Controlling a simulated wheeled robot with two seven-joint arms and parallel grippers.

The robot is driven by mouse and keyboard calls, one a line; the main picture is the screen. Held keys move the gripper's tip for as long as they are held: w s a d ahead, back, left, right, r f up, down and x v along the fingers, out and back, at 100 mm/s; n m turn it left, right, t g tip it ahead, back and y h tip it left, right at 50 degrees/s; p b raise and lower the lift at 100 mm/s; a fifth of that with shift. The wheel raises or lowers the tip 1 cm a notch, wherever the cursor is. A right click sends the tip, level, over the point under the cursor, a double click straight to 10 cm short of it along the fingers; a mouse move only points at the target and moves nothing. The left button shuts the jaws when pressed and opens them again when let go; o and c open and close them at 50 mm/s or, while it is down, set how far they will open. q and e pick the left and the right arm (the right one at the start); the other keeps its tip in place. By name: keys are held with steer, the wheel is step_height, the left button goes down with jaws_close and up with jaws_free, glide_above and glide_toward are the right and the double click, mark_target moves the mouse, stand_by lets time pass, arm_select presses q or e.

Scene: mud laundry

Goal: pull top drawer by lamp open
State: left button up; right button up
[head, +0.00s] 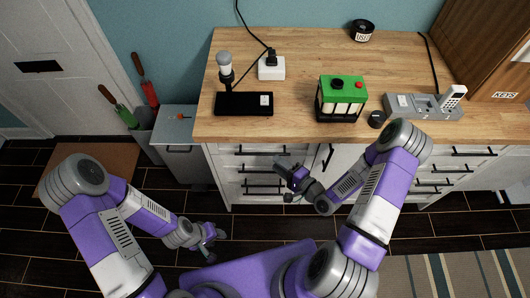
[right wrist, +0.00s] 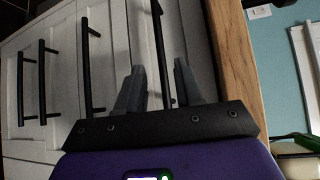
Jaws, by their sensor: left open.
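The lamp (head: 225,68) stands on the wooden counter at the left. Below it is a white drawer unit with black bar handles; its top drawer (head: 228,149) looks closed. My right gripper (head: 283,165) is in front of this unit, below the counter edge. In the right wrist view its two fingers (right wrist: 158,86) are apart, and the top drawer's handle (right wrist: 161,40) runs between them. I cannot tell whether they touch it. My left gripper (head: 214,240) is open and empty, low over the dark floor, away from the drawers.
A grey bin (head: 180,140) stands left of the drawers. Lower handles (right wrist: 90,65) lie beside the right gripper.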

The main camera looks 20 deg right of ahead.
mark_target(265, 154)
steer(key=x, duration=0.7)
steer(key=shift+w+a+b, duration=0.1)
steer(key=shift+w+b, duration=0.05)
steer(key=shift+b, duration=0.2)
jaws_close()
